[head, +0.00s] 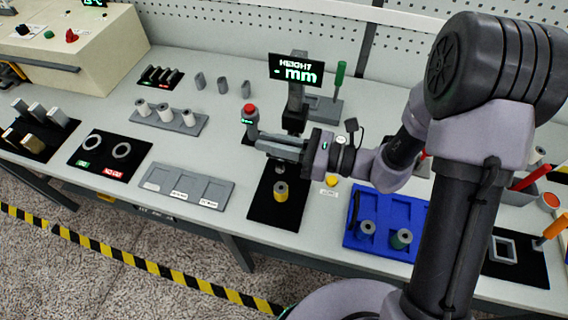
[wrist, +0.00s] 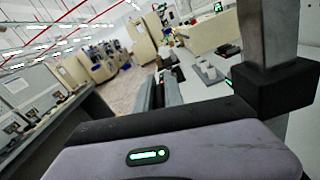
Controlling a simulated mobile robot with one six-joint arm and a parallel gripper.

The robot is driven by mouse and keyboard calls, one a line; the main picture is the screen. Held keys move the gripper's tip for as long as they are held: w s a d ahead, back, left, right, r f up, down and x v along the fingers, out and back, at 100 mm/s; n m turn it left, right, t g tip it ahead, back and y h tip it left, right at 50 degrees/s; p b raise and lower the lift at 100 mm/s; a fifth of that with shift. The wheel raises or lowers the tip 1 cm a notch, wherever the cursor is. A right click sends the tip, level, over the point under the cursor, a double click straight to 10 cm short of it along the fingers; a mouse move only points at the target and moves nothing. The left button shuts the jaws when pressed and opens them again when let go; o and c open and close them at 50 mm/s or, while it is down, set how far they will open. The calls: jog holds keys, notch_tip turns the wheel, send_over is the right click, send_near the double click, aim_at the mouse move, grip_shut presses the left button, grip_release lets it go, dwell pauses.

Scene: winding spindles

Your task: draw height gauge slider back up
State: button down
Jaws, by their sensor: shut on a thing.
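The height gauge has a grey column (head: 296,98) with a black display (head: 296,70) reading "HEIGHT - mm". Its black slider block (head: 294,119) sits on the column, and shows large at the right of the wrist view (wrist: 278,88). The fingers (wrist: 160,92) also show in the wrist view, left of the block. A yellow-banded spindle (head: 281,190) stands upright on the black mat (head: 262,208) below my gripper, with a gap between them.
A red-topped post (head: 249,122) stands close to my fingertips. A blue tray (head: 352,238) with spindles lies to the right. A grey three-part tray (head: 215,190) lies to the left. The air above my gripper is open.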

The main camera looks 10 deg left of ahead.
jog(key=shift+w+r+p, duration=0.1)
jog(key=shift+r+p, duration=2.5)
jog(key=shift+r, duration=0.95)
jog(key=c, duration=1.5)
grip_release()
jog(key=shift+f, duration=0.1)
jog(key=shift+o, duration=0.2)
jog(key=d, duration=0.7)
jog(key=shift+s+b, duration=0.35)
